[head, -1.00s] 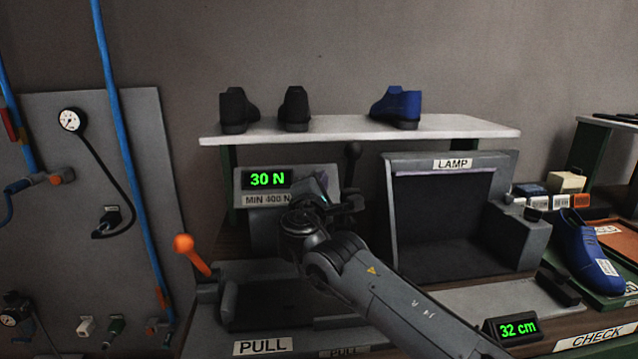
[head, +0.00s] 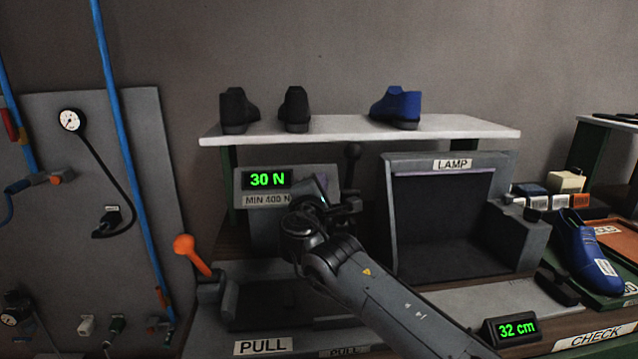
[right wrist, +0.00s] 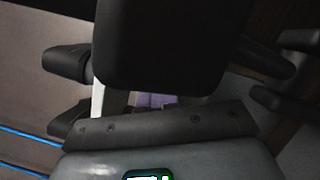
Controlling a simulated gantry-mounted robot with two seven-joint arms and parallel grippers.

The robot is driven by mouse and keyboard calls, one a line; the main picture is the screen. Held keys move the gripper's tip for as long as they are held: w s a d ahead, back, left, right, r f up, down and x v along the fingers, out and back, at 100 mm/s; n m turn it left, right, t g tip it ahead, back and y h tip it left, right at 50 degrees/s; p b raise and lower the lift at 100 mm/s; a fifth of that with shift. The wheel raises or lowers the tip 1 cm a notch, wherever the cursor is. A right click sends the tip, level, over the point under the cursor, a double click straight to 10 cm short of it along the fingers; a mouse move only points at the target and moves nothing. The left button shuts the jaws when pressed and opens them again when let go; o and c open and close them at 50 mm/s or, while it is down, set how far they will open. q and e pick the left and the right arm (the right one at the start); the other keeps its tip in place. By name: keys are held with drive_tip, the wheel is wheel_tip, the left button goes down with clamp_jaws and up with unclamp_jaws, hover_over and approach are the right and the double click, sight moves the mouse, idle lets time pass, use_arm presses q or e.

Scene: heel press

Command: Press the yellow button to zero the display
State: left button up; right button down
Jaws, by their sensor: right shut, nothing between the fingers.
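The force display (head: 266,179) reads 30 N in green on a grey housing, with a label (head: 266,200) "MIN 400 N" below it. I cannot make out a yellow button in either view. My right gripper (head: 340,203) is shut and empty, in front of the right part of that housing, and it hides what lies behind it. I cannot tell whether it touches the housing. In the right wrist view a large dark block and a small purple patch show close ahead. My left gripper is not in view.
An orange-knobbed lever (head: 184,245) stands left of the press. A black-knobbed lever (head: 352,150) rises behind my right gripper. The LAMP box (head: 445,225) is to the right. A white shelf (head: 460,126) with shoes hangs above. A second display (head: 516,329) reads 32 cm.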

drive_tip(key=shift+w+f, duration=0.3)
drive_tip(key=shift+w, duration=0.05)
idle(0.6)
drive_tip(key=shift+s, duration=0.15)
drive_tip(key=shift+s+r, duration=0.55)
drive_tip(key=shift+r, duration=0.05)
drive_tip(key=shift+b, duration=0.3)
drive_tip(key=s+r, duration=0.1)
drive_tip(key=s+r+b, duration=0.1)
drive_tip(key=s+r, duration=0.1)
drive_tip(key=s, duration=0.1)
drive_tip(key=shift+d+b, duration=0.3)
drive_tip(key=shift+b, duration=0.1)
